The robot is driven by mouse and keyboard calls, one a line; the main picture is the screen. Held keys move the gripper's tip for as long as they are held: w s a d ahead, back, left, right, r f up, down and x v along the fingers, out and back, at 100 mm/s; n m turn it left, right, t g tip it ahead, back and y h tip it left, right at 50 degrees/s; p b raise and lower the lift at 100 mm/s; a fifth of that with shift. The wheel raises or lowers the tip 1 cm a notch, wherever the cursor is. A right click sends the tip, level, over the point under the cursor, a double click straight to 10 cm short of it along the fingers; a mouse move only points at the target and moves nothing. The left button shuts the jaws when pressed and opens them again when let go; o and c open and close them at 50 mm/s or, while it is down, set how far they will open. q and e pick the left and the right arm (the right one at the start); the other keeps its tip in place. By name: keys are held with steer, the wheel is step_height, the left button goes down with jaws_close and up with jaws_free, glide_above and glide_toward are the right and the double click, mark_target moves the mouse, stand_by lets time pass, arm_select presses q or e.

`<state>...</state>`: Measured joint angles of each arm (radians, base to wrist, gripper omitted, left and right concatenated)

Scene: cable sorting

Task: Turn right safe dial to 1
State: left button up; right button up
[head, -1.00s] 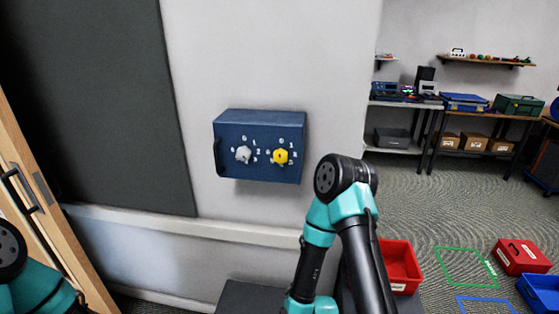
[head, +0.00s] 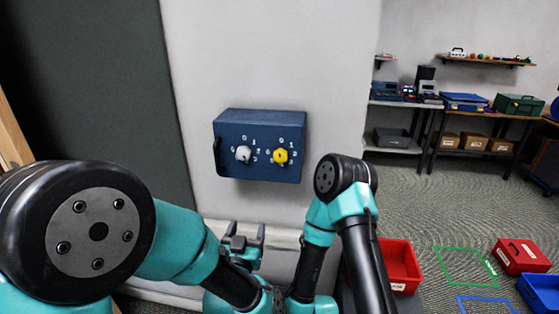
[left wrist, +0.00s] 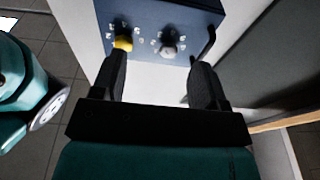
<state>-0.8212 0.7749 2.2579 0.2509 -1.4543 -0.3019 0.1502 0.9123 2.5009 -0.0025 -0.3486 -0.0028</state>
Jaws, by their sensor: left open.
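The blue safe (head: 228,172) is fixed on the wall and also shows upside down in the left wrist view (left wrist: 158,12). Its right dial is yellow (head: 281,157), with white numbers around it; its exact setting is too small to read. Its left dial is white (head: 243,154). My left gripper (head: 244,232) is open and empty, below the safe and apart from it. In the left wrist view its fingers (left wrist: 160,64) point towards the safe front, with the yellow dial (left wrist: 123,42) near one fingertip and the white dial (left wrist: 168,46) between them. My right gripper is out of view.
A dark handle (head: 217,155) is on the safe's left side. A pale ledge (head: 280,238) runs along the wall below it. My right arm stands right of the safe. A red bin (head: 400,262), a red case (head: 521,256) and shelves are further right.

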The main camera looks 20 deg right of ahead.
mark_target(280, 158)
arm_select(q)
steer(key=s+d+r+t+h, duration=0.1)
steer(key=s+d+r+h, duration=0.1)
steer(key=s+d+r, duration=0.2)
step_height(280, 158, up, 2)
steer(key=shift+s+d+r+m+t, duration=0.2)
steer(key=shift+m+t, duration=0.1)
steer(key=shift+t, duration=0.1)
steer(key=x, duration=1.7)
steer(key=shift+w+f, duration=0.1)
steer(key=shift+w, duration=0.15)
steer(key=shift+c, duration=0.5)
steer(key=c, duration=0.8)
